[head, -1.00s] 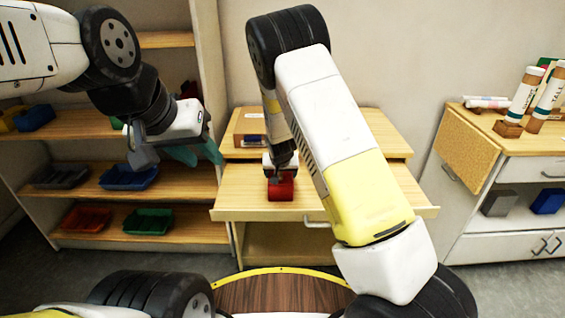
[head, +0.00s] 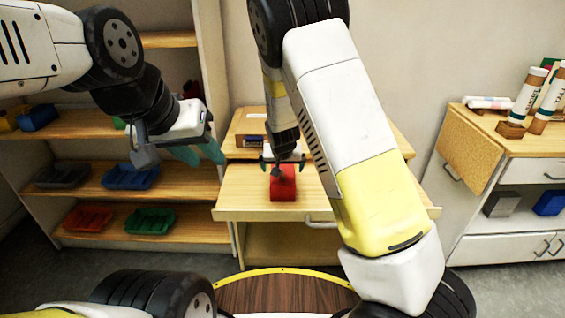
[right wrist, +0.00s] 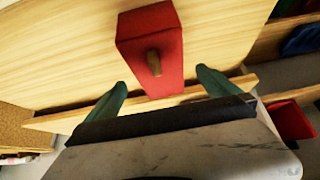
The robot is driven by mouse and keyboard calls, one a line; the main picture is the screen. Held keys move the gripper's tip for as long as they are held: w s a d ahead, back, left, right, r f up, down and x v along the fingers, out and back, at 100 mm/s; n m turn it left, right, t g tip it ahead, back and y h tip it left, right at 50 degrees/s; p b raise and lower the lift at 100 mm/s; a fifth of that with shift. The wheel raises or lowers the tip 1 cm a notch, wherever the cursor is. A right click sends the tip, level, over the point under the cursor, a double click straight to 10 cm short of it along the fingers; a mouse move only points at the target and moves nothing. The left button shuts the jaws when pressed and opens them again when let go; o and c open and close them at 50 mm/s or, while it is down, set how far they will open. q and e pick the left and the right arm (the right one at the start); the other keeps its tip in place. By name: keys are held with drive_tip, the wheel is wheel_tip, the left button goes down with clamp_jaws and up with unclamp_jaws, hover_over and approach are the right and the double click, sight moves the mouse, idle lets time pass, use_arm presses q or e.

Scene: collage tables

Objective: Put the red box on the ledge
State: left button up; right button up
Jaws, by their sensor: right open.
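The red box (head: 283,188) stands on the lower wooden surface (head: 240,205) of the desk. It has a small brown peg-like handle (right wrist: 154,62), clear in the right wrist view, where the box (right wrist: 150,30) lies between and beyond the fingertips. My right gripper (head: 282,163) is open and empty just above and behind the box in the head view; it also shows in the right wrist view (right wrist: 162,85). The raised ledge (head: 240,128) runs along the back of the desk, partly hidden by my right arm. My left gripper (head: 180,153) is open and empty, in front of the left shelves.
A brown box (head: 251,141) stands at the ledge's left part. Shelves on the left hold several trays, including a blue one (head: 130,177) and a green one (head: 150,222). A cabinet (head: 510,170) with upright tubes stands at the right. The lower surface left of the red box is clear.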

drive_tip(key=v, duration=0.5)
drive_tip(key=shift+s+r, duration=0.1)
drive_tip(key=shift+s+d+r, duration=0.1)
drive_tip(key=shift+s+r, duration=0.05)
drive_tip(key=shift+r, duration=0.15)
drive_tip(key=s+d+r+g+y, duration=0.1)
drive_tip(key=s+d+r+y, duration=0.1)
drive_tip(key=s+d+r, duration=0.45)
drive_tip(key=s+d+r+y, duration=0.1)
drive_tip(key=s+d+r, duration=0.2)
drive_tip(key=s+r, duration=0.6)
drive_tip(key=s+d+r, duration=0.2)
drive_tip(key=s, duration=0.5)
drive_tip(key=s+d+r, duration=0.2)
drive_tip(key=s+r, duration=0.1)
drive_tip(key=s, duration=0.3)
drive_tip(key=shift+s+d+n+t+h, duration=0.3)
drive_tip(key=shift+s+h, duration=0.1)
drive_tip(key=shift+w, duration=0.1)
